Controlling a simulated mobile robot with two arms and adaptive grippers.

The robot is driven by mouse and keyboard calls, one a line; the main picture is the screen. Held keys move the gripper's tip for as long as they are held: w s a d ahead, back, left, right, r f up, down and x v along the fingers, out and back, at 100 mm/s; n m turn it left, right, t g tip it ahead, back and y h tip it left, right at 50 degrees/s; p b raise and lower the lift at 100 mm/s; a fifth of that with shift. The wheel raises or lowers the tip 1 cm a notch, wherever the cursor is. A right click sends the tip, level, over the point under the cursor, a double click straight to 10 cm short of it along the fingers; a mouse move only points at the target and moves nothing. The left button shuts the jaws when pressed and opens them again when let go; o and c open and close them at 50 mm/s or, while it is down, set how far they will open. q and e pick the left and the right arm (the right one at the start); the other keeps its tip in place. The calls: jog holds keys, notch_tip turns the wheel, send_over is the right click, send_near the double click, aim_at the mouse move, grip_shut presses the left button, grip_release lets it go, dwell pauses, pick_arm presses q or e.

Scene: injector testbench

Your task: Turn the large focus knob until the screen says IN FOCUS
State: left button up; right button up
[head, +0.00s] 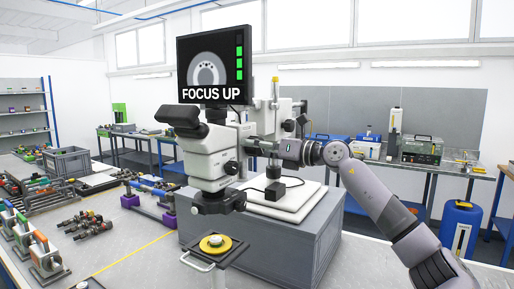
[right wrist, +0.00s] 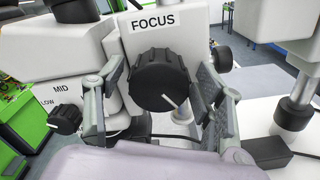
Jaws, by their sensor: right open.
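The screen (head: 214,66) above the microscope reads "FOCUS UP", with a round grey picture and several green bars at its right. The white microscope (head: 208,152) stands on a grey block. In the right wrist view the large black focus knob (right wrist: 162,80), with a white pointer line toward the lower right, sits under the label "FOCUS". My right gripper (right wrist: 168,95) is open, with one finger on each side of the knob; whether either finger touches it I cannot tell. In the head view my right gripper (head: 279,150) is at the microscope's right side, hiding the knob. My left gripper is not in view.
A smaller black knob (right wrist: 65,119) marked "LOW" and "MID" is left of the fingers. Another small black knob (right wrist: 222,58) is at the right. The grey block (head: 262,240) bears the microscope. A yellow disc (head: 215,244) sits on a stand in front.

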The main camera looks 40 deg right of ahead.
jog(key=v, duration=0.7)
jog(key=shift+s, duration=0.25)
dwell(0.8)
jog(key=shift+d, duration=0.1)
dwell(1.8)
